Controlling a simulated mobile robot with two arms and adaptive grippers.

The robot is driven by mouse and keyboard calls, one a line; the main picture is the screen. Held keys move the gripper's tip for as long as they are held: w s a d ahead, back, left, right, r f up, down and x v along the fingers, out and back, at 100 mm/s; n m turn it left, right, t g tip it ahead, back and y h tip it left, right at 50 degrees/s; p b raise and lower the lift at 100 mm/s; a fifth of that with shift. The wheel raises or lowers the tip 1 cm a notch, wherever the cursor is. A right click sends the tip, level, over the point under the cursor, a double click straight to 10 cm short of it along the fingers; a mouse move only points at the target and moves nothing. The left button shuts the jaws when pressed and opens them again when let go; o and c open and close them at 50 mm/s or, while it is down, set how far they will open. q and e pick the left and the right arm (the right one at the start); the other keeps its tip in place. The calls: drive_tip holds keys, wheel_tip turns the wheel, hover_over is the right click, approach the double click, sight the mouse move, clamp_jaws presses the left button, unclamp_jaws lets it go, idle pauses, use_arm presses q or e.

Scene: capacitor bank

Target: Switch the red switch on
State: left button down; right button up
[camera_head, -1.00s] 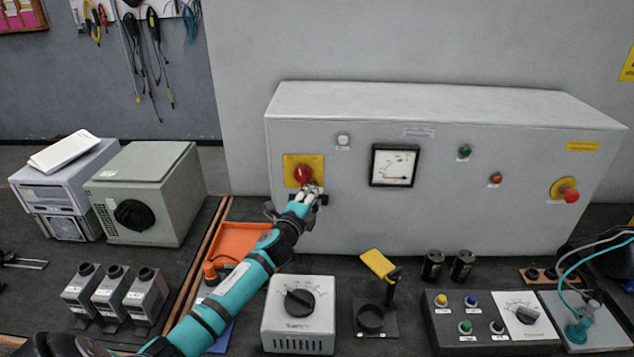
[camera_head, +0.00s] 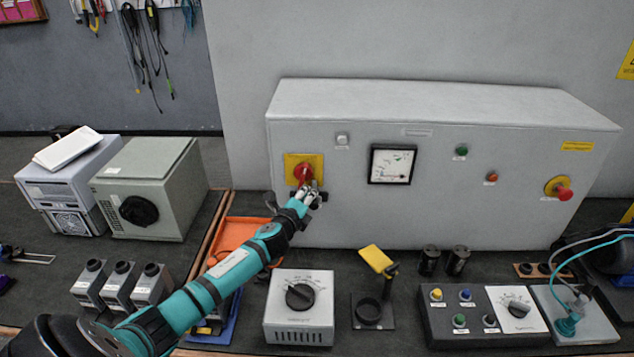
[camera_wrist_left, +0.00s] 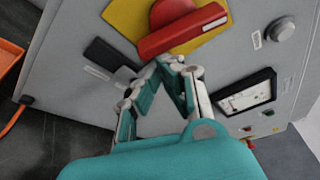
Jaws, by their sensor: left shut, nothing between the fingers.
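The red switch (camera_head: 305,172) sits on a yellow plate (camera_head: 291,164) at the left of the grey cabinet's front. In the left wrist view the red switch (camera_wrist_left: 183,28) is a thick bar handle, lying slanted across its yellow plate (camera_wrist_left: 122,18). My left gripper (camera_head: 308,189) is shut and empty, with its fingertips at the lower edge of the switch. In the left wrist view the left gripper's fingertips (camera_wrist_left: 168,62) meet just under the handle; I cannot tell whether they touch it. My right gripper is not in view.
The grey cabinet (camera_head: 450,210) also carries a dial meter (camera_head: 392,164), a green button (camera_head: 461,150) and a red emergency knob (camera_head: 564,193). Below stand a grey box with a black knob (camera_head: 300,296), an orange tray (camera_head: 232,234) and a control panel (camera_head: 470,338).

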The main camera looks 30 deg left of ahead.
use_arm(q)
drive_tip(key=shift+s+a+f, duration=0.1)
drive_tip(key=shift+s+a, duration=0.35)
drive_tip(key=shift+a, duration=0.35)
idle(0.5)
idle(0.4)
drive_tip(key=v, duration=1.2)
